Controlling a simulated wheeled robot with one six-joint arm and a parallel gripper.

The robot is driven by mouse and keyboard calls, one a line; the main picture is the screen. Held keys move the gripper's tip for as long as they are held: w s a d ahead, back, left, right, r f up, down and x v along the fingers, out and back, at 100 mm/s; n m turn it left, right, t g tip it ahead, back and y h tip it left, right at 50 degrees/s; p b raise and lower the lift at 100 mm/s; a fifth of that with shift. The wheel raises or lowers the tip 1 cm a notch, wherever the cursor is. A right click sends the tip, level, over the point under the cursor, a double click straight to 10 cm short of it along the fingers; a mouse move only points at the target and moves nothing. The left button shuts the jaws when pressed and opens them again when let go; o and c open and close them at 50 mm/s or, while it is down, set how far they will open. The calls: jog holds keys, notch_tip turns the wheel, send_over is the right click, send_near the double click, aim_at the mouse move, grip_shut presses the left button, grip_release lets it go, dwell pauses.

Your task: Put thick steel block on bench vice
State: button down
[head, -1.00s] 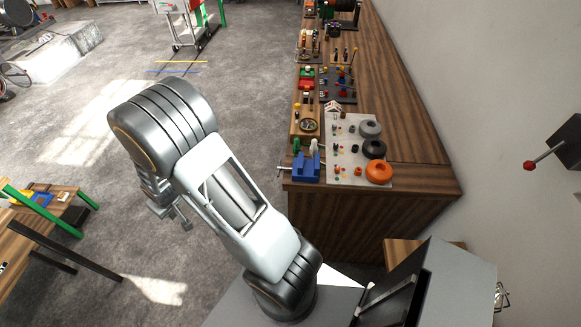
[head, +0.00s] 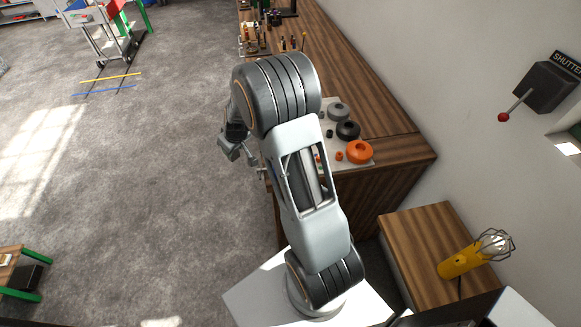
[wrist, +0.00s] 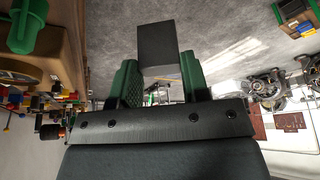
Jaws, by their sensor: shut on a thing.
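My gripper (wrist: 160,76) shows two green fingers in the wrist view, shut on a dark grey block, the thick steel block (wrist: 157,44), which sticks out beyond the fingertips. In the head view my gripper (head: 238,150) hangs left of the bench's near end, partly hidden by my arm. The block cannot be made out there. The blue bench vice is hidden behind my arm in the head view, and I cannot pick it out in the wrist view.
A long wooden bench (head: 385,121) runs along the wall, with grey, black and orange rings (head: 359,152) at its near end. A yellow caged lamp (head: 463,262) lies on a low wooden cabinet (head: 404,237). A red-knobbed lever (head: 517,104) is on the wall.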

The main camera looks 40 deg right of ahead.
jog(key=w+d+r+n+g+y+b, duration=0.2)
jog(key=d+r+n+y+b, duration=0.1)
jog(key=d+r+n+b, duration=0.8)
jog(key=shift+m, duration=0.3)
jog(key=shift+s+d+f+p, duration=0.75)
jog(key=shift+s+f, duration=1.25)
jog(key=shift+s, duration=0.2)
jog(key=shift+s+d+f+p, duration=0.7)
jog(key=shift+s+d+f, duration=0.1)
jog(key=shift+s+f, duration=1.3)
jog(key=shift+s+d+f+p, duration=0.75)
jog(key=shift+s+f, duration=1.1)
jog(key=shift+s, duration=0.45)
jog(key=shift+f+b, duration=0.35)
jog(key=shift+b, duration=0.2)
jog(key=shift+f+b, duration=0.25)
jog(key=shift+b, duration=0.05)
